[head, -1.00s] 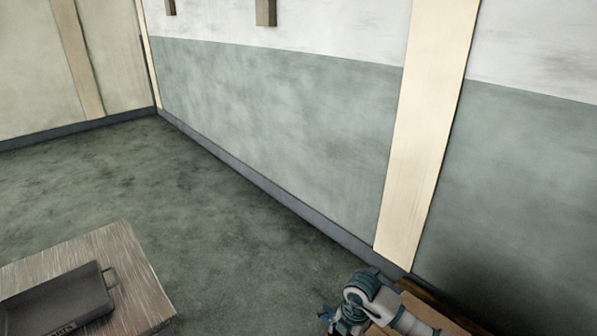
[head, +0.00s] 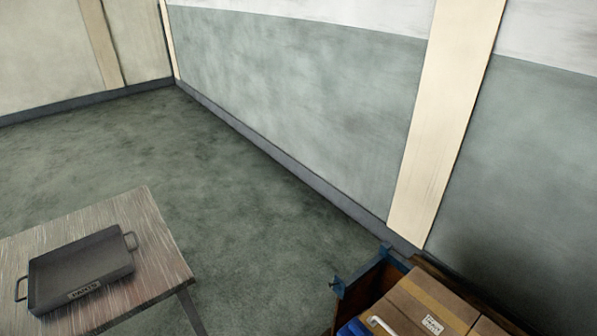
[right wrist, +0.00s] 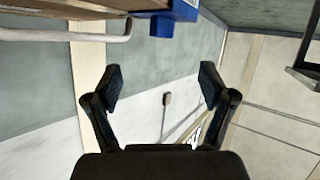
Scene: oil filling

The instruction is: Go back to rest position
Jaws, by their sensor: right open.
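My right gripper (right wrist: 162,85) is open in the right wrist view, with its two dark fingers spread apart and nothing between them. Behind the fingers are the wall and floor area, seen tilted. My right arm does not show in the head view. My left gripper is in neither view.
A wooden table (head: 150,236) at lower left carries a grey metal tray (head: 84,268) with two handles. At lower right, cardboard boxes (head: 432,304) sit in a brown holder with blue corners, beside a blue object (head: 354,328). Open floor (head: 245,240) lies between.

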